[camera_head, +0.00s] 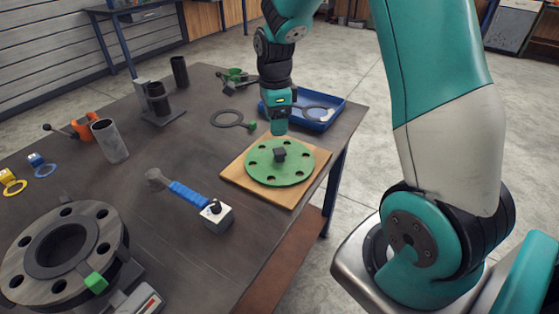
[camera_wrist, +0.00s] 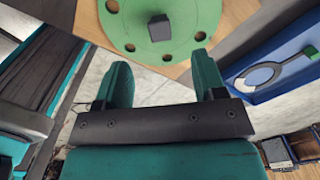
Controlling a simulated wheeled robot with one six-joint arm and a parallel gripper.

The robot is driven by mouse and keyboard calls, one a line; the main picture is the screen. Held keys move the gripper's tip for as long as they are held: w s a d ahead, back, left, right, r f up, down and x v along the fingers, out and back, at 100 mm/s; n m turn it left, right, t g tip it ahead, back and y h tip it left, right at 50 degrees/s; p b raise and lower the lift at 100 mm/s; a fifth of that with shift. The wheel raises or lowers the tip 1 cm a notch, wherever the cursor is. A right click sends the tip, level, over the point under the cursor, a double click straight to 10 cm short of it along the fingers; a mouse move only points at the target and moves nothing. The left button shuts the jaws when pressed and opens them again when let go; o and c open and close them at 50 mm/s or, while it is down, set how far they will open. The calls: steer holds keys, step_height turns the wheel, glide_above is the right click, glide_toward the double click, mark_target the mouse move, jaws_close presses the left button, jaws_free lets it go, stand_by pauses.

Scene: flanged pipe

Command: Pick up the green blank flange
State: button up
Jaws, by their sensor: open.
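The green blank flange (camera_head: 275,169) is a flat round disc with several bolt holes and a dark block-like knob (camera_head: 280,154) at its centre. It lies flat on a square wooden board (camera_head: 235,173) near the table's right edge. In the wrist view the flange (camera_wrist: 190,18) is at the top, with its dark knob (camera_wrist: 160,28) beyond the fingertips. My gripper (camera_head: 280,128) hangs over the far side of the flange. In the wrist view its two green fingers (camera_wrist: 162,78) are apart with nothing between them. The gap between fingertips and flange is hard to judge.
A blue tray (camera_head: 338,118) stands right behind the board, holding a ring-shaped gasket. A large grey pipe flange (camera_head: 103,214) is at front left.

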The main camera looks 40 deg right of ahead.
mark_target(279, 151)
step_height(279, 151, down, 5)
steer(key=shift+f, duration=0.1)
steer(key=shift+s+d+f+p, duration=0.2)
steer(key=shift+f+p, duration=0.15)
steer(key=shift+f, duration=0.95)
steer(key=shift+s+d+f+p, duration=0.15)
steer(key=shift+f+p, duration=0.15)
steer(key=shift+f, duration=1)
steer(key=shift+w, duration=0.1)
jaws_close()
